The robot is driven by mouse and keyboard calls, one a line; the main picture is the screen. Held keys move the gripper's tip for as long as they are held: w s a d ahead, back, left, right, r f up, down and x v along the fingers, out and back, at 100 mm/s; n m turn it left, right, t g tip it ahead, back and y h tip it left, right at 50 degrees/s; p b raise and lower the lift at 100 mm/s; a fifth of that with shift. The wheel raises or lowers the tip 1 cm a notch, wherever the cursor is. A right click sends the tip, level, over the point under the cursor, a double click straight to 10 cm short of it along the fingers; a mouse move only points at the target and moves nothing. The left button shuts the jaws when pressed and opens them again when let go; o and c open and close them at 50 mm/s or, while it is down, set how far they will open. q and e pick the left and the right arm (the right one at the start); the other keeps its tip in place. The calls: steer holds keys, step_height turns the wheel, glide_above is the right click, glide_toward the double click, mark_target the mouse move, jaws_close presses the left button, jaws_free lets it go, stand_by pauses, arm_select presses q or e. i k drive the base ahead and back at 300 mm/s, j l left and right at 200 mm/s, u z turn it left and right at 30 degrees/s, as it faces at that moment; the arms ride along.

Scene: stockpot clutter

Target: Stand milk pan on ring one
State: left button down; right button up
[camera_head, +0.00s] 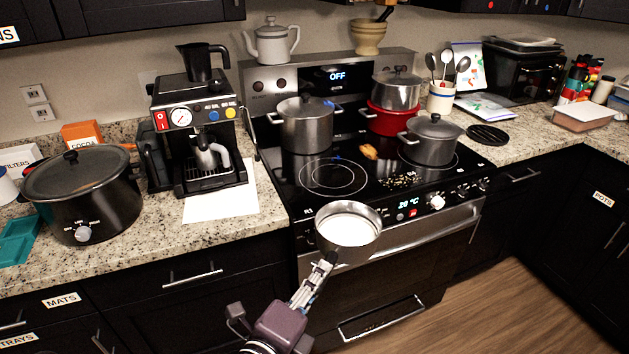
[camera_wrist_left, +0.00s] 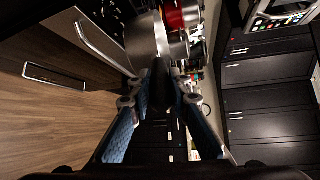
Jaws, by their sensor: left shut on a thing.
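The milk pan (camera_head: 349,229) is a small steel pan with a white inside. It is held upright in the air just in front of the stove's front edge. It also shows in the left wrist view (camera_wrist_left: 147,42), just beyond the fingers. My left gripper (camera_head: 326,262) is shut on the pan's handle, which is mostly hidden by the fingers. The bare cooking ring (camera_head: 333,176) at the front left of the black hob is free. I cannot read a number on any ring. My right gripper is in neither view.
A tall steel pot (camera_head: 306,128) stands behind the bare ring. A lidded saucepan (camera_head: 432,141) stands front right. A steel pot (camera_head: 396,90) sits on a red pot (camera_head: 388,122) at the back. An orange-brown bit (camera_head: 369,151) and crumbs (camera_head: 400,181) lie on the hob.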

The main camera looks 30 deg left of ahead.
mark_target(320, 187)
steer(key=k+j, duration=0.15)
steer(key=j, duration=0.2)
steer(key=k+j+z, duration=0.1)
steer(key=j, duration=0.25)
steer(key=k+j, duration=0.25)
steer(key=j+z, duration=0.05)
steer(key=j, duration=0.05)
